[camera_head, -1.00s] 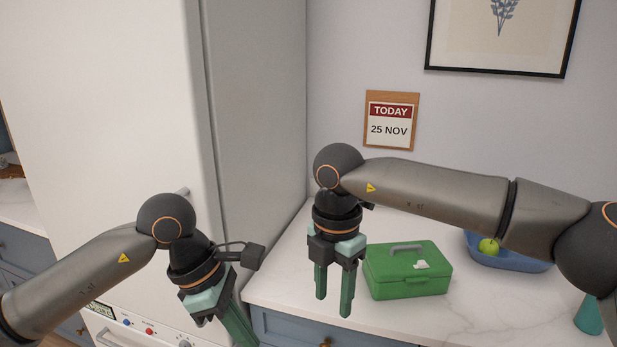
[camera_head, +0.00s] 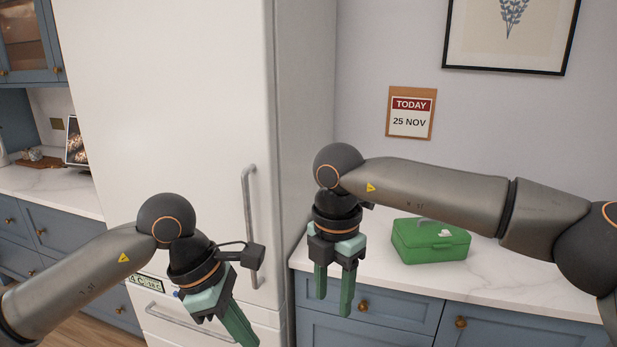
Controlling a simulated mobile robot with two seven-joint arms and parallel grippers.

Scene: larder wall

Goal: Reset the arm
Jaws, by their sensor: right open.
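My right gripper (camera_head: 333,292) hangs down in the middle of the head view, its two green fingers apart with nothing between them. It appears in front of the counter edge, left of the green box. My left gripper (camera_head: 240,325) is at the lower middle, in front of the white fridge (camera_head: 180,90), pointing down to the right. Its fingers overlap in this view, so I cannot tell whether they are apart.
A green box (camera_head: 430,243) with a grey handle stands on the marble counter (camera_head: 490,275) above blue drawers (camera_head: 385,310). The fridge's vertical handle (camera_head: 248,220) is near my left gripper. Another counter (camera_head: 50,190) is at the far left.

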